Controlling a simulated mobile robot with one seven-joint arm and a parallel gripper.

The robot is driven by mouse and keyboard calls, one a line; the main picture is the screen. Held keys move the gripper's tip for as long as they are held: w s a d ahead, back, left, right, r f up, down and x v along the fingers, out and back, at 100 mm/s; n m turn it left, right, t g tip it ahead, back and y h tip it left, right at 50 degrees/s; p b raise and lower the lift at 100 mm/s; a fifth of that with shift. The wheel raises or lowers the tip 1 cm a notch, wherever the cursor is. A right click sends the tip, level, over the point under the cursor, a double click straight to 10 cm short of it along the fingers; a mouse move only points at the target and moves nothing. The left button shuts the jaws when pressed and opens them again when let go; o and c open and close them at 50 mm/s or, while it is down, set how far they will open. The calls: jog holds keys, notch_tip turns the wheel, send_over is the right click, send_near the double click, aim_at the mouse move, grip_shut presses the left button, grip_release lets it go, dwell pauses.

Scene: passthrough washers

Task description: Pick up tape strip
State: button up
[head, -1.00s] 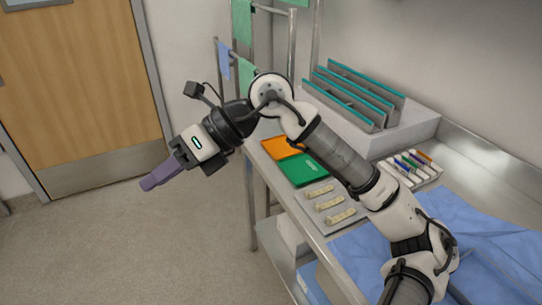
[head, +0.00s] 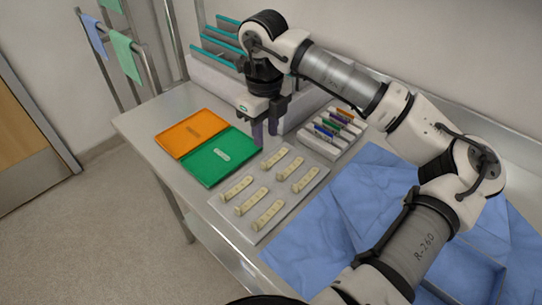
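Several short beige tape strips lie in two rows on a flat grey tray (head: 231,209) on the metal table. My gripper (head: 265,134) points down just behind the tray, above the far end of the right row. Its two purple fingers show apart with a narrow gap, and nothing is seen between them. The fingertips are close to the back tape strip, but I cannot tell their exact height.
A green tray (head: 202,170) and an orange tray (head: 190,121) lie left of the strips. A rack of coloured markers (head: 330,130) stands to the right. Blue drapes (head: 320,240) cover the front right. Grey dividers (head: 220,46) stand behind my gripper.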

aim_at(263, 162)
notch_tip(263, 162, down, 4)
jog(key=shift+r, duration=0.15)
jog(key=shift+w+a+f+p, duration=0.15)
jog(key=shift+f+p, duration=0.65)
jog(key=shift+f, duration=0.6)
jog(key=shift+w+a+f+p, duration=0.15)
jog(key=shift+f+p, duration=0.6)
jog(key=shift+f, duration=0.65)
jog(key=shift+s, duration=0.1)
grip_shut()
